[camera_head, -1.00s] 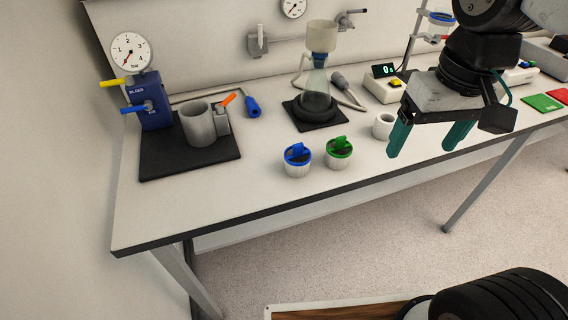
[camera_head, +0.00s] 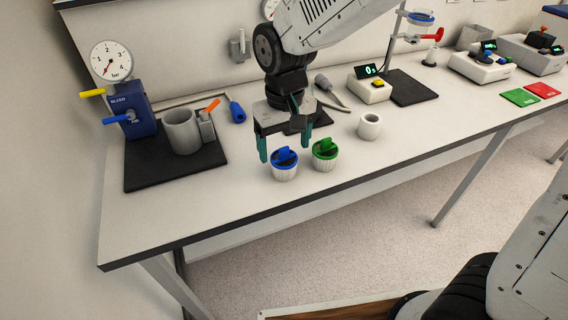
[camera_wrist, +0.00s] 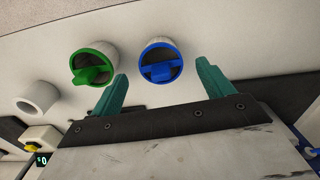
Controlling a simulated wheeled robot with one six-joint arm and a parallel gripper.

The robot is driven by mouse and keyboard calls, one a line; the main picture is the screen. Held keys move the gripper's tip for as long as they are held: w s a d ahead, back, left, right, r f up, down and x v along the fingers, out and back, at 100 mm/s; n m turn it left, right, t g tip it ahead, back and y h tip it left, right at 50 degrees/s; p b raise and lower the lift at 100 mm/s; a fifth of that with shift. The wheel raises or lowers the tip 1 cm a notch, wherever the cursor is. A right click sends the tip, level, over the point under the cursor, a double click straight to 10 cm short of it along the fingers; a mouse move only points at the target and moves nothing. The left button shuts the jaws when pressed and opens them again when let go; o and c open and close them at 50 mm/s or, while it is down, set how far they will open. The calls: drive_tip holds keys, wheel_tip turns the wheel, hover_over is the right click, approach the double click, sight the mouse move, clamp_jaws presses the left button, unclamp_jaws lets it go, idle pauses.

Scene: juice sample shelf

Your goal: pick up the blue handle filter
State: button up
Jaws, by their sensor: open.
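The blue handle filter (camera_head: 285,165) is a white ribbed cup with a blue rim and blue handle. It stands upright on the bench near the front edge. In the wrist view the blue handle filter (camera_wrist: 160,64) appears just beyond and between my fingertips. My gripper (camera_head: 285,149) is open and empty, with its teal fingers pointing down above and slightly behind the filter. In the wrist view my gripper (camera_wrist: 163,75) shows its two fingers wide apart. The green handle filter (camera_head: 325,155) stands close to the right of the blue one, beside my right finger.
A small white cup (camera_head: 370,127) stands right of the green filter. A black mat (camera_head: 150,178) holds a grey beaker (camera_head: 182,131) and a blue gauge unit (camera_head: 133,112) at left. A timer (camera_head: 371,84) is farther back. The front left bench is clear.

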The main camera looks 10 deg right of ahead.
sight(284, 161)
wheel_tip(284, 161, down, 4)
drive_tip(key=shift+a+r, duration=0.1)
drive_tip(key=shift+r, duration=0.15)
drive_tip(key=c, duration=1.1)
drive_tip(key=shift+o, duration=0.2)
drive_tip(key=shift+r, duration=0.15)
